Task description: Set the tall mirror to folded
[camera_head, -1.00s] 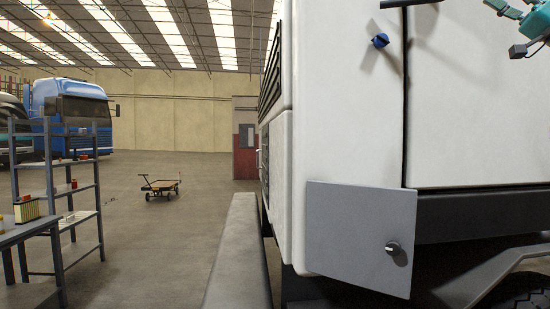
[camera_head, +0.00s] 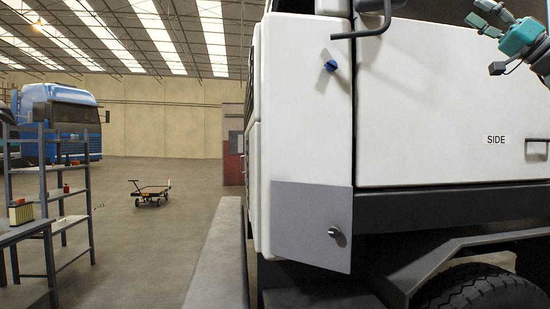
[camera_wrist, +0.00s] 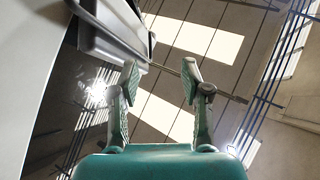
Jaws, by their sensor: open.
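My gripper (camera_head: 484,14) is at the top right in the head view, in front of the white cab side. Its fingers are open and empty in the wrist view (camera_wrist: 160,78). What appears to be the tall mirror (camera_wrist: 112,32), a grey-white housing, is beyond the fingertips at the upper left of the wrist view, apart from them as far as I can tell. A dark bar (camera_wrist: 222,92) runs behind the fingers. In the head view only a dark bracket (camera_head: 372,22) shows at the top edge; the mirror itself is out of frame there, so its fold angle cannot be told.
The white truck cab (camera_head: 420,110) fills the right, with a blue knob (camera_head: 330,66), a grey corner panel (camera_head: 305,225), a door handle (camera_head: 538,141) and a tyre (camera_head: 480,290). A shelf rack (camera_head: 48,165) and a cart (camera_head: 150,192) stand left. The floor between is open.

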